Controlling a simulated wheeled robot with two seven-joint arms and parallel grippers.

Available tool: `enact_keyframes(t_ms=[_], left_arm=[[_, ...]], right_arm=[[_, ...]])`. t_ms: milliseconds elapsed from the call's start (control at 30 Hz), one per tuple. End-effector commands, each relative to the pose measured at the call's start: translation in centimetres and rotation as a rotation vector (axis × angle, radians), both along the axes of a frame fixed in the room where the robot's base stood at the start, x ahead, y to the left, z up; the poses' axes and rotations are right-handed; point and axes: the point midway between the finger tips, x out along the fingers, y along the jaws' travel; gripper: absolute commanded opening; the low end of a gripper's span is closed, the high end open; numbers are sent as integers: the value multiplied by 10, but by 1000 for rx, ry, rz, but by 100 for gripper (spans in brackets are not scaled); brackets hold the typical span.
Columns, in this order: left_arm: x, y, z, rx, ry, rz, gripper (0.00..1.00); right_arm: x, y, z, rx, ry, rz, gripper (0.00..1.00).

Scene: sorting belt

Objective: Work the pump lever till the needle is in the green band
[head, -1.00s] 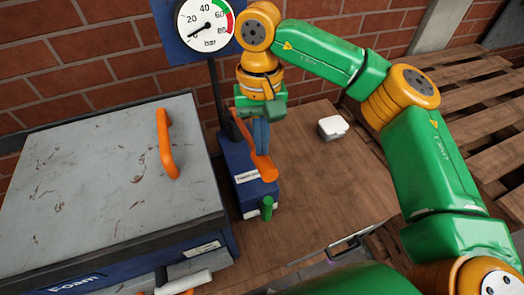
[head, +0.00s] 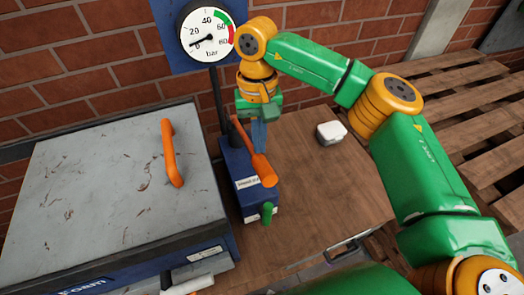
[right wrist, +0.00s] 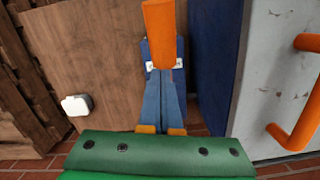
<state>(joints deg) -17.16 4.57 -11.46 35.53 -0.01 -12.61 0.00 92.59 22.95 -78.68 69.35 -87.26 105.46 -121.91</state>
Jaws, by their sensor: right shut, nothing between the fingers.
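The pressure gauge (head: 207,32) is on the wall in the head view. Its needle points low left, between 0 and 20, below the green band (head: 224,18). The blue pump (head: 236,162) stands on the wooden bench with an orange lever (head: 263,170) slanting toward the front; the lever also shows in the right wrist view (right wrist: 158,35). My right gripper (head: 258,148) points down beside the lever, behind its thick end. In the right wrist view its blue fingers (right wrist: 166,76) are shut and empty, near the lever. Contact cannot be told. My left gripper is not in view.
A grey-topped box (head: 110,190) with an orange handle (head: 172,153) stands left of the pump. A green knob (head: 267,213) is at the pump's front. A small white box (head: 331,133) lies on the bench (head: 315,195), otherwise clear at right. Pallets (head: 460,110) are beyond.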

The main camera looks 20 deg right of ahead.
Motion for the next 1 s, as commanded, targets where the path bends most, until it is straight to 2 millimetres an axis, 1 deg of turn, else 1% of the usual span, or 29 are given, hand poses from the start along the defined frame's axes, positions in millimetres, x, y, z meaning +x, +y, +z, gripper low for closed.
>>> enact_keyframes(t_ms=[67, 167, 233, 300, 367, 400, 500, 633, 1000], left_arm=[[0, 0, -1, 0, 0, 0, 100], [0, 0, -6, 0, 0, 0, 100], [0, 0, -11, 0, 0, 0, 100], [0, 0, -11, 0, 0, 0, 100], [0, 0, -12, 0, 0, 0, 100], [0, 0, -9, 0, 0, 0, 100], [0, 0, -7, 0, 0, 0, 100], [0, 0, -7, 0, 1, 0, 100], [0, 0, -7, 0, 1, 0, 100]], right_arm=[[0, 0, 0, 0, -1, -1, 0], [2, 0, 10, 0, -4, -1, 0], [3, 0, 22, 1, -4, -1, 0], [4, 0, 37, 0, -4, -1, 0], [4, 0, 48, 1, -4, -2, 0], [5, -1, 56, -1, -3, -2, 0], [6, -1, 67, 0, -1, -1, 0], [6, -1, 72, 0, -1, 1, 0], [6, -1, 71, 0, -1, 0, 0]])
